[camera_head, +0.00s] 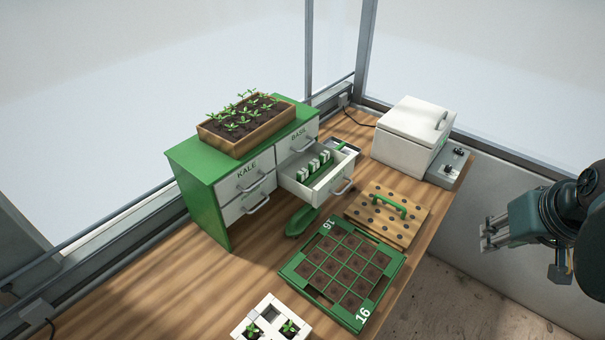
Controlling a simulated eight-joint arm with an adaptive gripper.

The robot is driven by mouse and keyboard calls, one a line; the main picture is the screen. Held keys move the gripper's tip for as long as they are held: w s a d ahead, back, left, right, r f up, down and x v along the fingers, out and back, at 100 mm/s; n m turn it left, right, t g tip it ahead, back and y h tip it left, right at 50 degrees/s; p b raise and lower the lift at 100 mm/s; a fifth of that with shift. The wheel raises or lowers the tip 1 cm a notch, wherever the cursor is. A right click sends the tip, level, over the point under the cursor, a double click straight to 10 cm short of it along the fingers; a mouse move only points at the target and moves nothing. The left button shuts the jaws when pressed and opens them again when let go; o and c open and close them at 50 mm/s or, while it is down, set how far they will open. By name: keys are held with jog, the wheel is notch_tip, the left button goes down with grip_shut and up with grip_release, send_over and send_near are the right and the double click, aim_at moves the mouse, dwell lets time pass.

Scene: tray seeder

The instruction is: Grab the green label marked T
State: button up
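I cannot read a T on any label in this view. Several small green pieces with white parts (314,167) stand in a row inside the open white drawer (318,193); they are too small to tell whether one is the label. A small green piece (341,146) also shows by the drawer's back right, beside a pale item. My gripper (484,238) is at the far right, off the table's right edge and well apart from the drawer. Its metal fingers point left, with a gap between them, and it holds nothing that I can see.
The drawer juts from a green cabinet (206,203) topped by a wooden seedling box (250,139). A green scoop-like item (300,222), a soil tray (298,267), a holed board (375,228), a white lidded box (398,150) and a white seedling tray (246,327) crowd the table.

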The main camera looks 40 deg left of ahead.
jog(key=w+a+r+n+g+p, duration=0.1)
jog(key=w+a+n+p, duration=0.1)
jog(key=a, duration=0.4)
jog(key=w+a+r+n+p, duration=0.1)
jog(key=w+a+r, duration=0.1)
jog(key=a, duration=0.4)
jog(key=n+g+p, duration=0.4)
jog(key=n+p, duration=0.5)
send_over(303, 172)
jog(key=d, duration=0.1)
notch_tip(303, 172, down, 6)
jog(key=shift+f, duration=0.15)
jog(key=shift+f, duration=0.1)
jog(key=shift+a+f, duration=0.1)
jog(key=shift+f, duration=1.1)
